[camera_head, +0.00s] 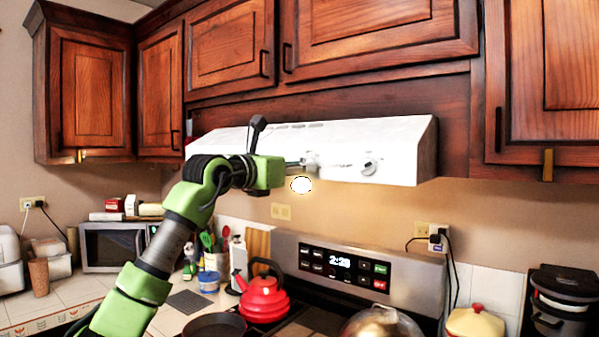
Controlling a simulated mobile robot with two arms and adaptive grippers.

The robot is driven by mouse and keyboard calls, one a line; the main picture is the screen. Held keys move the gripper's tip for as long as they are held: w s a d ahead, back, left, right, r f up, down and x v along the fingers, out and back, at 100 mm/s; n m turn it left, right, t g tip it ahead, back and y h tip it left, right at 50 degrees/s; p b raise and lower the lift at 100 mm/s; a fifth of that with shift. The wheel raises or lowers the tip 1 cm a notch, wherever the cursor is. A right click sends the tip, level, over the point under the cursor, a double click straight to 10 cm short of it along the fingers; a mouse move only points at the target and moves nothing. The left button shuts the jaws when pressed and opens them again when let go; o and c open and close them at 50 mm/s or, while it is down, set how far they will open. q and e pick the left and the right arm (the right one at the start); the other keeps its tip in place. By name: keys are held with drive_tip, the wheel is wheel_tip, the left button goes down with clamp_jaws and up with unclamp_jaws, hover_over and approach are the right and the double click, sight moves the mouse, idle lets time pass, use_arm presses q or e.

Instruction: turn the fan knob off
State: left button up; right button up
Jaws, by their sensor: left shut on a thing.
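A white range hood (400,140) hangs under the cabinets above the stove. One round knob (370,164) shows clear on the right of its front face. My left gripper (308,162) reaches to the hood's front from the left, left of that knob. It is shut on a small knob (313,161) on the hood front, which the fingers partly hide. I cannot tell from here which of the knobs is the fan's. My right gripper is not in view.
Wooden cabinets (380,38) stand close above the hood. Below are the stove's control panel (345,268), a red kettle (264,298), a dark pan (214,326) and a metal pot lid (381,322). Free air lies in front of the hood's right part.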

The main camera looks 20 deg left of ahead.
use_arm(q)
drive_tip(key=shift+n, duration=0.4)
drive_tip(key=o, duration=1)
drive_tip(key=shift+o, duration=0.2)
drive_tip(key=v, duration=1.2)
